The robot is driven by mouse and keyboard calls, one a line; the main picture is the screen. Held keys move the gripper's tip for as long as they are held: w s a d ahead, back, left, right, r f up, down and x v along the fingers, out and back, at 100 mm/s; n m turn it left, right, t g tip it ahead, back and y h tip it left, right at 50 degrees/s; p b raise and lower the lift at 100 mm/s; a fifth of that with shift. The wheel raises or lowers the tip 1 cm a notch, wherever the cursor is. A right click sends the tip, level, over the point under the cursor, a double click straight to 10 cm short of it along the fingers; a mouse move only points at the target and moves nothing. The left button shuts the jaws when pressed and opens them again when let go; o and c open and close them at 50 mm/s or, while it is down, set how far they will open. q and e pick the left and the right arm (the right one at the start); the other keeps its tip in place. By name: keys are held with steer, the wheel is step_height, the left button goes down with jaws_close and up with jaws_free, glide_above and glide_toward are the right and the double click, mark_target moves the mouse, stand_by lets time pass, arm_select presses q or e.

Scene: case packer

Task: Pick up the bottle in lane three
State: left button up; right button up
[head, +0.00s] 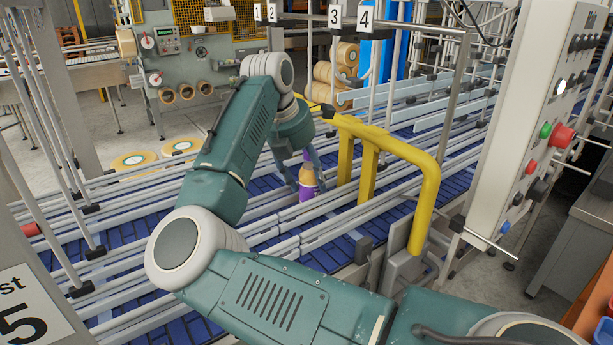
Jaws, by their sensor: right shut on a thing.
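My right gripper (306,172) points down from above, shut on the bottle with a finger on either side. The gripper's body hides the bottle's top, and a front rail hides its base. Number signs 3 (335,17) and 4 (364,18) hang at the back; which lane the bottle is in is hard to tell. My left gripper is not in view.
A yellow guard rail (428,190) stands just right of the bottle. A control panel (545,120) with coloured buttons is at the right. Grey lane rails run close on both sides.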

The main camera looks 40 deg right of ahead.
steer(key=o, duration=1.1)
steer(key=shift+c, duration=0.2)
steer(key=o, duration=0.4)
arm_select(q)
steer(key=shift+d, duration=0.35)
arm_select(e)
steer(key=shift+o, duration=0.2)
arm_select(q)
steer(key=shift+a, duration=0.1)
arm_select(e)
steer(key=shift+a, duration=0.1)
steer(key=shift+r, duration=0.15)
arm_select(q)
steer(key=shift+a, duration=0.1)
arm_select(e)
steer(key=v, duration=1.1)
steer(key=shift+r, duration=0.4)
steer(key=shift+a, duration=0.15)
